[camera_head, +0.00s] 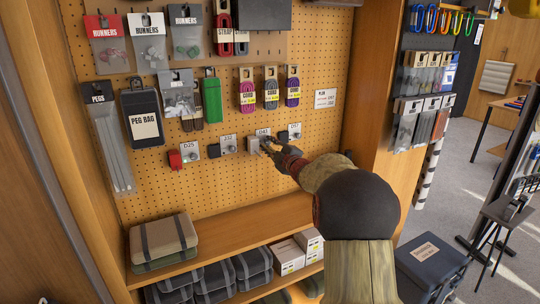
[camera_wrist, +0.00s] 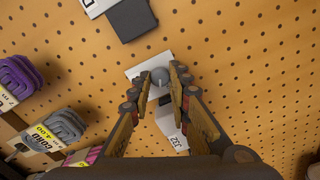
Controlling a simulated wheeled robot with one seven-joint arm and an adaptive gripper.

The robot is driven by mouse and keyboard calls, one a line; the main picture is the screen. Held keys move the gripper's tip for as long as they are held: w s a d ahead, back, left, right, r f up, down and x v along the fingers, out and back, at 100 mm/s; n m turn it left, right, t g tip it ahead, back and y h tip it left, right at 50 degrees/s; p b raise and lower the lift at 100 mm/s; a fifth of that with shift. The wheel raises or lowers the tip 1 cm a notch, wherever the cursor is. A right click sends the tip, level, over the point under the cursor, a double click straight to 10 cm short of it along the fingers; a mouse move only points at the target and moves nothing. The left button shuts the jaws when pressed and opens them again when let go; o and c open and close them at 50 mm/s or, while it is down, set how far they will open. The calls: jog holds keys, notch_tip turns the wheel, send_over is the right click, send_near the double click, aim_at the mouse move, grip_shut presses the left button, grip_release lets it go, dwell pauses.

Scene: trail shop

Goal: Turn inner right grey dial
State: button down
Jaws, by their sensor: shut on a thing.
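Four-part row of small controls is fixed to the pegboard, each on a pale plate under a label. The inner right grey dial (camera_wrist: 160,76) is a round knob on a white plate (camera_wrist: 135,72), between my fingertips in the wrist view. My fingers hide most of the dial in the head view. How far it is turned is hard to tell.
A red block (camera_head: 175,160) sits at the row's left end. A dark block (camera_wrist: 132,18) is close by in the wrist view. Cord packs (camera_head: 246,94) hang above the row. A wooden shelf (camera_head: 225,226) juts out below.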

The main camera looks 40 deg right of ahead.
jog(key=n+b, duration=0.4)
jog(key=shift+f+n+b, duration=0.25)
jog(key=shift+n+b, duration=0.05)
jog(key=shift+b, duration=0.05)
dwell(0.4)
jog(key=c, duration=1.9)
grip_release()
jog(key=shift+a, duration=0.1)
jog(key=shift+r, duration=0.1)
jog(key=v, duration=1.2)
